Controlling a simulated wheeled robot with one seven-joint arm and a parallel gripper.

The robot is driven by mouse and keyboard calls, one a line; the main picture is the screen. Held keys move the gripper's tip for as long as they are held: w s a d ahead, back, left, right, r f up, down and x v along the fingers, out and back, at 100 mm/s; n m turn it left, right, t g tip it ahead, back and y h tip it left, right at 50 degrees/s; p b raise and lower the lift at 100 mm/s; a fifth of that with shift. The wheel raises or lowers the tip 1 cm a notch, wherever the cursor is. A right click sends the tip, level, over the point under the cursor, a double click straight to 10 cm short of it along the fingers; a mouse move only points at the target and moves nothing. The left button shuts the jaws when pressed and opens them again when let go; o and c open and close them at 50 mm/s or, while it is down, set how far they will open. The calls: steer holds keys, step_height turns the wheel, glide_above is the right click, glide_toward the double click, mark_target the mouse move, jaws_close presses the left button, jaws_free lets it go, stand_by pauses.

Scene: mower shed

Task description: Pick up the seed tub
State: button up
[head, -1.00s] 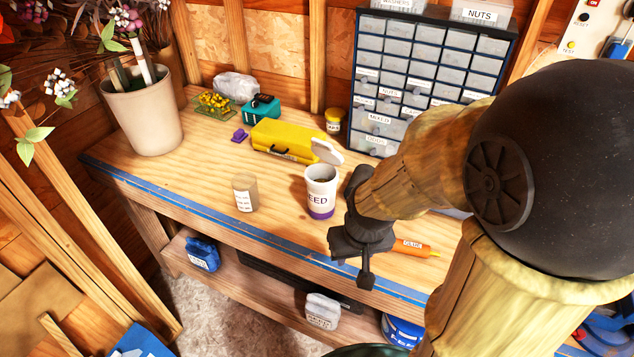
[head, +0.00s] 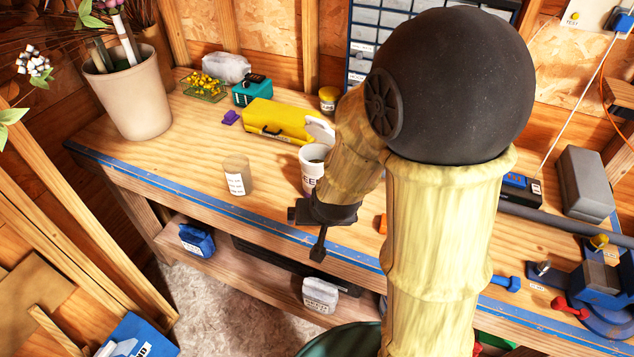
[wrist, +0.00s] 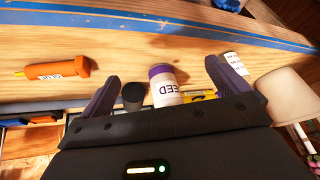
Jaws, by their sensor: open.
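The seed tub (head: 308,178) is a white cup with a purple base and a SEED label. It stands upright on the workbench, with its pale lid (head: 320,129) tipped open at the back. My arm hides its right side in the head view. My gripper (wrist: 160,69) is open and empty. In the head view its dark end is in front of the tub, near the bench's front edge. In the wrist view the tub (wrist: 163,86) appears upside down between the two spread fingers, and I see no contact. Its upper part is hidden behind my gripper body there.
An orange glue tube (wrist: 55,70) lies to the other side. A plant pot (head: 130,100) stands at the bench's left end. The blue-striped bench edge (head: 215,220) is in front.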

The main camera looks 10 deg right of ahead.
steer(key=w+f+m+t+h+b, duration=0.1)
steer(key=w+f, duration=0.1)
steer(key=w+a+f+m+t+h+b, duration=0.1)
steer(key=w+f+t+b, duration=0.1)
steer(key=f, duration=0.1)
steer(key=w+a+f+t+h+b, duration=0.1)
steer(key=w+f+t, duration=0.1)
steer(key=w+f, duration=0.1)
steer(key=shift+w+m+h+b, duration=0.1)
steer(key=shift+m+h+b, duration=0.25)
steer(key=shift+m+h, duration=0.05)
steer(key=shift+w+f+t+h+b, duration=0.3)
steer(key=shift+t+h+b, duration=0.2)
steer(key=shift+t, duration=0.3)
steer(key=shift+a+t+h+b, duration=0.25)
steer(key=shift+t+h+b, duration=0.25)
steer(key=shift+t, duration=0.1)
steer(key=t, duration=0.1)
steer(key=r+t+h, duration=0.1)
steer(key=s+r+t+h+b, duration=0.1)
steer(key=shift+a+r, duration=0.15)
steer(key=shift+a, duration=0.2)
